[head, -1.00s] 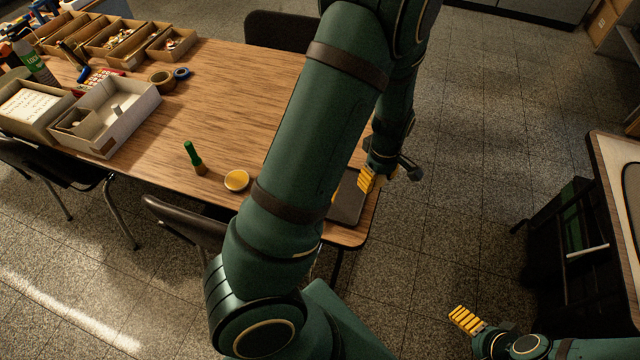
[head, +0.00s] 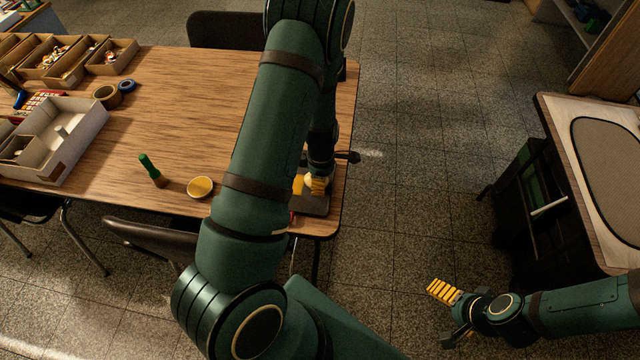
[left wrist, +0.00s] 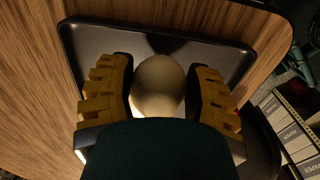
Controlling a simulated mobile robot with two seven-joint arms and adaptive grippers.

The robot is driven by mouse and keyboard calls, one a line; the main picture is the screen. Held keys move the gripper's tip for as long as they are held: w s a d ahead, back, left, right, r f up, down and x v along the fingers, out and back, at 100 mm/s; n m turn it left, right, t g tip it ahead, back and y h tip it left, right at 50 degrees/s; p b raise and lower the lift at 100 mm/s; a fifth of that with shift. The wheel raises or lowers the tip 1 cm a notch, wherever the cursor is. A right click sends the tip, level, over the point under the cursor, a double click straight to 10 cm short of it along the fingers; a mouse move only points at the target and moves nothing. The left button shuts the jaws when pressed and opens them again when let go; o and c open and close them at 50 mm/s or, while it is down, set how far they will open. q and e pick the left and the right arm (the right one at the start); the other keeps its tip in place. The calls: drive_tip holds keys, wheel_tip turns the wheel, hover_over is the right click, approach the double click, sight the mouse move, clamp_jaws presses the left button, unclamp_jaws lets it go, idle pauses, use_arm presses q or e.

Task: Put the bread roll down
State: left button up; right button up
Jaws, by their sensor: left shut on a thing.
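The bread roll (left wrist: 158,86), pale and rounded, sits between the two yellow ribbed fingers of my left gripper (left wrist: 160,95) in the left wrist view. The gripper is shut on it. Behind the roll is a dark rectangular tray (left wrist: 95,40) on the wooden table. Whether the roll touches the tray or hangs just above it, I cannot tell. In the head view, my left gripper (head: 314,186) is over the tray (head: 316,206) near the table's right corner, partly behind my arm. My right gripper (head: 446,293) is off the table at the lower right; its opening is unclear.
A white box (head: 85,130) and several sorting bins lie farther left. Chairs stand around the table.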

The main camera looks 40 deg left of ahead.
use_arm(q)
drive_tip(key=shift+f, duration=0.9)
drive_tip(key=shift+f, duration=0.2)
drive_tip(key=o, duration=1.1)
drive_tip(key=shift+o, duration=0.2)
drive_tip(key=shift+r, duration=0.1)
